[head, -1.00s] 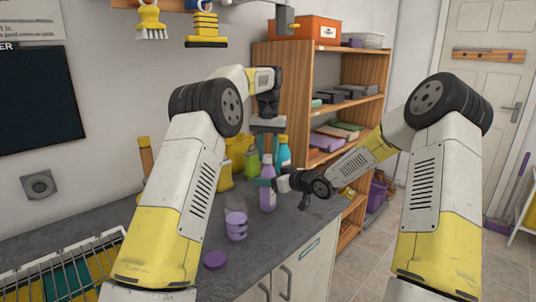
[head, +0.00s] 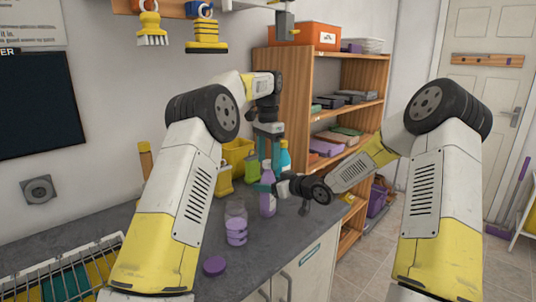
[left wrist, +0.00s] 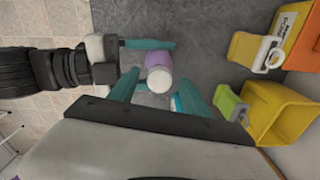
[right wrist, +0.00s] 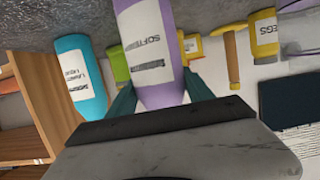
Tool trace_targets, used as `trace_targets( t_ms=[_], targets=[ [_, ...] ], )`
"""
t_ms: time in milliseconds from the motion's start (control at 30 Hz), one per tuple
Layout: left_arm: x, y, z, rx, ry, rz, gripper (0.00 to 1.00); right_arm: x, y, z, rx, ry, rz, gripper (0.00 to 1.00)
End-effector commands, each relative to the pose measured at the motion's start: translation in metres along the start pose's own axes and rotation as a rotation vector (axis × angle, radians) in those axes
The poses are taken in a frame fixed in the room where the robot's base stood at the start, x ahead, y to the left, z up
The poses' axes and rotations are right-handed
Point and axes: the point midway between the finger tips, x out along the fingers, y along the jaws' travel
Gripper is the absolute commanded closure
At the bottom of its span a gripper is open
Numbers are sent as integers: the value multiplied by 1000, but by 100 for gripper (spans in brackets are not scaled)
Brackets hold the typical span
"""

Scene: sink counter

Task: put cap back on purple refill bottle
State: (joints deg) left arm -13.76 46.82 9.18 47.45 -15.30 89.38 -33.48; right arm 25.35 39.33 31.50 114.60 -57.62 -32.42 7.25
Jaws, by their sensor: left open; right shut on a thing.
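The purple refill bottle (head: 267,193) stands upright near the counter's right edge. Its label shows in the right wrist view (right wrist: 149,48). My right gripper (head: 268,188) is shut on its body from the right. My left gripper (head: 268,138) is open above the bottle, fingers pointing down. In the left wrist view a round white top (left wrist: 159,79) shows on the bottle, between and just beyond my left fingertips (left wrist: 163,82). I cannot tell whether this is a seated cap or the bare neck. No finger grips it.
A clear jar with purple contents (head: 236,229) and a purple disc (head: 214,266) are on the counter nearby. A teal bottle (head: 284,158), a green bottle (head: 251,169) and a yellow container (head: 237,152) stand behind. A wooden shelf (head: 283,85) is beyond; a wire rack (head: 100,255) is front left.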

Motion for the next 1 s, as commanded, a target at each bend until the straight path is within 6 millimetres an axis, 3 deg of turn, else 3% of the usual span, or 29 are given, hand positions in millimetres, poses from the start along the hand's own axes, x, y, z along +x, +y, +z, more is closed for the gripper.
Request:
trace_targets(
  t_ms=[300,500,1000],
  targets=[
    [-46,0,-2,1,3,-2,44,0,0,-1,0,1,0,100],
    [-63,-1,-1,1,1,-2,44,0,0,-1,0,1,0,100],
    [-72,0,0,1,0,0,44,0,0,-1,0,1,0,100]
  ],
)
